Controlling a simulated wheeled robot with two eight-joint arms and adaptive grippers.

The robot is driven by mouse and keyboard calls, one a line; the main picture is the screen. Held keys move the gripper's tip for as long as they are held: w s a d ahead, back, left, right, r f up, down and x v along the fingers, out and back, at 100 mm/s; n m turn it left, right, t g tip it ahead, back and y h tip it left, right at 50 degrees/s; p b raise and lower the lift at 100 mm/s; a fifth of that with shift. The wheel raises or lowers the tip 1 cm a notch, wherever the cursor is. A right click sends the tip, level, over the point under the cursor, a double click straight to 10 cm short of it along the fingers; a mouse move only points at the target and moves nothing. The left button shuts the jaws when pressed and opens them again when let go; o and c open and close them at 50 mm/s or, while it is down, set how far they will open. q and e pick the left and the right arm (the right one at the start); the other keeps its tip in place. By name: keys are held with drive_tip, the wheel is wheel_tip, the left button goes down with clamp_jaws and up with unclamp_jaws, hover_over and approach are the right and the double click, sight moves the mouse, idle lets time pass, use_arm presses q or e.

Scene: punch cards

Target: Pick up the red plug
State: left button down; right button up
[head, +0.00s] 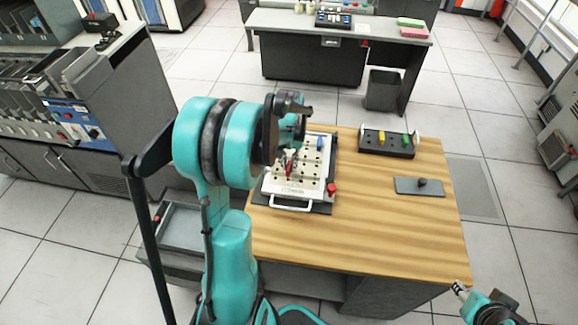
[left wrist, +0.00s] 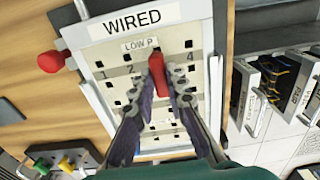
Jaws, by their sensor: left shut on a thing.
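The red plug (left wrist: 157,72) shows between the fingers of my left gripper (left wrist: 160,88) in the left wrist view. The fingers are shut on it, over a white panel (left wrist: 112,48) labelled "WIRED" and "LOW P", near the third numbered column. I cannot tell whether its tip sits in a hole. In the head view the red plug (head: 289,168) stands over the panel, and my left arm hides part of the gripper. My right gripper (head: 461,289) is at the lower right, off the table's corner, too small to judge its jaws.
The panel lies on a wooden table (head: 400,230) with a blue plug (head: 320,143) and a red knob (head: 332,188) at its edge. A black tray (head: 372,148) holds yellow and green plugs. A grey plate with a knob (head: 422,182) lies nearby. The table front is clear.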

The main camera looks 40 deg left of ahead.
use_arm(q)
wheel_tip(320, 180, up, 2)
drive_tip(key=shift+r+p, duration=0.1)
drive_tip(key=shift+p, duration=0.25)
drive_tip(key=s+d+r+p, duration=0.5)
drive_tip(key=s+r+p, duration=0.3)
drive_tip(key=s+r, duration=0.2)
drive_tip(key=shift+s+d+r, duration=0.2)
drive_tip(key=shift+d+r, duration=0.05)
drive_tip(key=shift+r, duration=0.6)
